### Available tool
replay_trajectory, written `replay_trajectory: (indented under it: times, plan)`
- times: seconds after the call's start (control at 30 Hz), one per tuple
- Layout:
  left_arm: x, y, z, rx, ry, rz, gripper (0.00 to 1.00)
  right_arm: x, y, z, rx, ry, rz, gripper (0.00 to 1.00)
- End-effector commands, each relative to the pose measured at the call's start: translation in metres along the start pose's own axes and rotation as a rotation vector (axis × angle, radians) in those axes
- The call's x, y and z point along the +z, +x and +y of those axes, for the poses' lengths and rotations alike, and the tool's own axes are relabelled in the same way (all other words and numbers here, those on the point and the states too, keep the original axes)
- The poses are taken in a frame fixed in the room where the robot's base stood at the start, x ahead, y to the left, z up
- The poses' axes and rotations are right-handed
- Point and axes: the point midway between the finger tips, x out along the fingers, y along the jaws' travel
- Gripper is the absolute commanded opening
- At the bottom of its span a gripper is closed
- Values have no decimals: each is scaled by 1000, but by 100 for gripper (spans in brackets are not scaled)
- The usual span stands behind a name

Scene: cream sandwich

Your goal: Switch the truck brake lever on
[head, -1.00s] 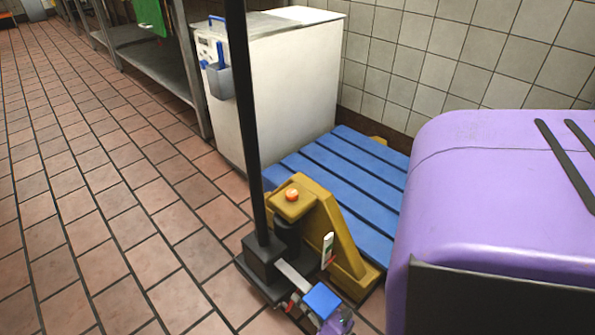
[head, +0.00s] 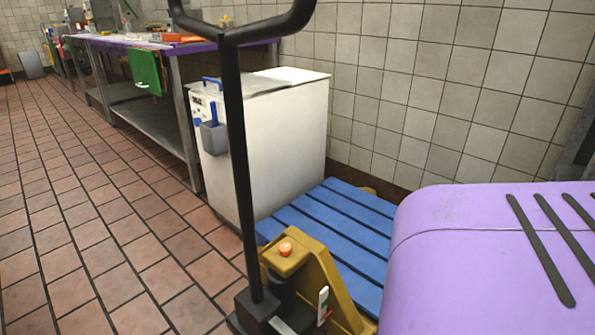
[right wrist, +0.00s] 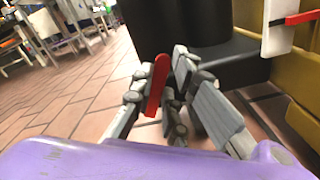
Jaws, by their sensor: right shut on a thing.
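The yellow pallet truck (head: 318,272) stands on the tiled floor with its black upright handle (head: 236,160) and an orange button (head: 285,249) on top. In the right wrist view, my right gripper (right wrist: 158,88) is low beside the truck's black base (right wrist: 190,28), its fingers on either side of a red lever (right wrist: 157,82). My left gripper is in no view.
A blue slatted pallet (head: 335,235) lies behind the truck, against a white chest (head: 285,140). A steel table (head: 150,120) stands further back. A white plate (right wrist: 291,27) with a red-and-black piece is close to the gripper's right. The floor (head: 110,250) to the left is clear.

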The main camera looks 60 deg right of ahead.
Motion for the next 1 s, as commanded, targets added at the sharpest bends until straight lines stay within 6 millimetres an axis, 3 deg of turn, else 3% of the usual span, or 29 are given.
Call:
replay_trajectory:
  times: [0.03,0.17,0.57,1.0]
  plan:
    - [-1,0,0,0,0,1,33,1,1,0,2,-3,-3,18]
    - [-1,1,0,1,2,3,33,1,1,0,2,-2,-2,33]
    - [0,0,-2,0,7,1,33,0,-8,0,0,-1,1,33]
    - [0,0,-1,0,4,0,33,0,-94,0,0,-2,0,33]
